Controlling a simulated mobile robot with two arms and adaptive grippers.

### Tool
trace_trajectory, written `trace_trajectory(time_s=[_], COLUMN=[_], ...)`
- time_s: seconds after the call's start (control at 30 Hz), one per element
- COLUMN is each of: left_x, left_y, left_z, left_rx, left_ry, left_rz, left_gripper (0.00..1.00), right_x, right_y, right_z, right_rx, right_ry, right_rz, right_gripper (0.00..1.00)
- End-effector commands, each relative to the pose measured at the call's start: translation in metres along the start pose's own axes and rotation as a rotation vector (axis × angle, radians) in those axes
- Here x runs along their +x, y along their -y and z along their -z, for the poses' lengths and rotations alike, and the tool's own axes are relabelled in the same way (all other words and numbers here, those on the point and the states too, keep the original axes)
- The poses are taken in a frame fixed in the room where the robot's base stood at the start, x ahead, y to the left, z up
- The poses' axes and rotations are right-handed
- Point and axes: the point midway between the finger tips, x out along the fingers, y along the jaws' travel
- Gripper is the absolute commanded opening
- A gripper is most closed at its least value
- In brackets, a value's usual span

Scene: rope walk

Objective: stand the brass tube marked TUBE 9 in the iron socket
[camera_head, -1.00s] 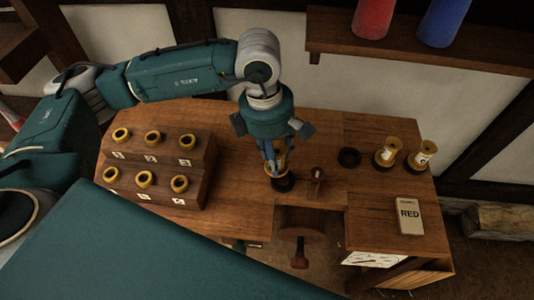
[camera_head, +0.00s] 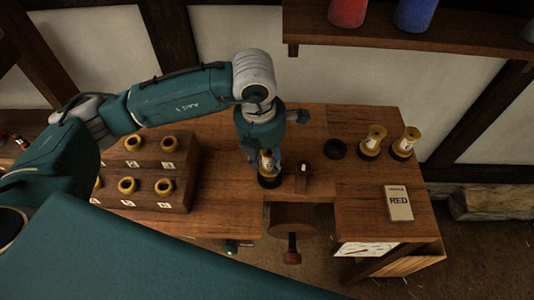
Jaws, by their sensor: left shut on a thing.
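My left gripper (camera_head: 262,160) reaches down over the middle of the workbench and is shut on a brass tube (camera_head: 268,165). The tube is upright, with a pale label too small to read. Its lower end meets a dark round socket (camera_head: 270,182) on the bench. I cannot tell how deep it sits. Two other brass tubes stand upright at the right, one (camera_head: 373,140) beside the other (camera_head: 405,143), each with a dark base. An empty dark ring (camera_head: 335,149) lies left of them. My right gripper is not in view.
A stepped wooden rack (camera_head: 187,175) with several brass-rimmed, numbered places stands at the left. A small wooden post (camera_head: 303,174) is just right of the held tube. A shelf (camera_head: 460,51) runs along the back wall.

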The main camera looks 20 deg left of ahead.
Motion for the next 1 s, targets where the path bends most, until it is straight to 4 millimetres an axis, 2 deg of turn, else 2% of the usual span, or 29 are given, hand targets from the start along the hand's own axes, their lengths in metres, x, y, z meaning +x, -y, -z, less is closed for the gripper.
trace_trajectory(time_s=[0.1,0.3,1.0], left_x=[0.016,0.026,0.027], left_y=[0.0,0.0,0.0], left_z=[0.002,0.002,0.003], left_rx=[0.0,0.0,0.001], left_ry=[0.0,0.002,0.002], left_rz=[0.001,0.0,0.0], left_gripper=[0.04,0.04,0.04], right_x=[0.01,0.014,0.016], right_y=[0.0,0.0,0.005], right_z=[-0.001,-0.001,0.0], right_rx=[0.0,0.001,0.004], right_ry=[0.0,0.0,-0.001], right_rz=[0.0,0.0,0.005], right_gripper=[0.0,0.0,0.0])
